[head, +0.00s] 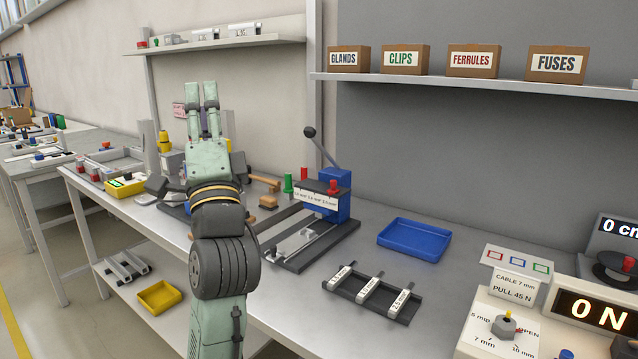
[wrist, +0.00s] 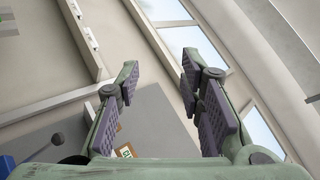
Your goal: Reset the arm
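My arm rises in front of the bench in the head view, with my gripper (head: 202,90) pointing up above the worktop. Its green fingers stand apart with nothing between them. In the wrist view my gripper (wrist: 159,68) also shows open and empty, its dark ribbed pads facing each other. Behind the fingers that view shows wall, windows and a tilted grey panel. My gripper touches nothing that I can see. My forearm hides part of the bench's front edge and worktop.
A blue lever press (head: 338,205) stands right of my arm. A blue tray (head: 414,239) and a dark rack (head: 374,294) lie on the worktop, with a tester (head: 585,318) at front right. A shelf (head: 470,83) holds labelled boxes. Bare worktop lies between tray and rack.

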